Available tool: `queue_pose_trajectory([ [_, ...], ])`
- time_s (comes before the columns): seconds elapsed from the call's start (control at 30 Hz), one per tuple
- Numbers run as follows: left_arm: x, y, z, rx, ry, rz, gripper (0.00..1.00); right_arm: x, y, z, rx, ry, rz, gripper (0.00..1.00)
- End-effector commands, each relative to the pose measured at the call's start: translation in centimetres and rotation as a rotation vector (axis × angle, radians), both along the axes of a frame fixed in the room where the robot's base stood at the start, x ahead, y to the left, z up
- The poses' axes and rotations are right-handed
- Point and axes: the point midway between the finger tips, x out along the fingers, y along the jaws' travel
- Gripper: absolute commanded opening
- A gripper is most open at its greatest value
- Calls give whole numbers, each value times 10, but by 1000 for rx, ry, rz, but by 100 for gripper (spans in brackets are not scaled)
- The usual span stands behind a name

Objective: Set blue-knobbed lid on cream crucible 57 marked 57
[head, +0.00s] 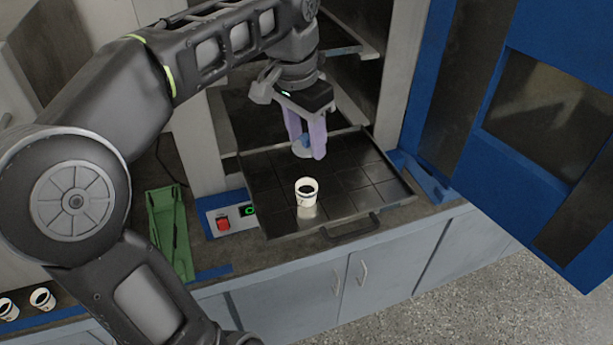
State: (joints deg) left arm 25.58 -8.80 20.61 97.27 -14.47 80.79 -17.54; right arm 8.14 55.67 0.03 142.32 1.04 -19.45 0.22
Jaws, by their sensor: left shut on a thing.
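A cream crucible (306,188) with a dark open top stands upright on the dark tray (262,200), near its front edge. Its marking is too small to read. My left gripper (306,143) points down over the tray, behind the crucible. Its purple fingers are shut on a small lid with a blue knob (303,150). The lid is apart from the crucible, and the fingers partly hide it. My right gripper is not in view.
The tray sticks out of an open cabinet with a handle (352,226) in front. The blue door (550,130) stands open at right. A green holder (170,232) and a red switch (224,224) are left of the tray. Two more cups (42,298) stand at lower left.

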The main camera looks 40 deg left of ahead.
Motion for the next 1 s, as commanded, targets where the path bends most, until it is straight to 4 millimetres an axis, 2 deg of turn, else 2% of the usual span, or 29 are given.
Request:
queue_pose_trajectory([
  [0.17,1,-3,-17,0,0,-8,8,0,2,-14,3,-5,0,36],
  [0.2,0,-1,-33,0,2,-3,8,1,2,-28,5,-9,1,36],
  [0.23,0,-1,-39,0,2,-2,8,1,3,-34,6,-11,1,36],
  [0.33,0,0,-49,1,2,-1,8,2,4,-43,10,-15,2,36],
  [0.77,0,0,-54,0,3,-1,8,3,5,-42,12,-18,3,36],
  [0.9,0,0,-71,0,3,-1,8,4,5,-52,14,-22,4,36],
  [1.0,0,0,-81,0,5,-1,8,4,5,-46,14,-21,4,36],
])
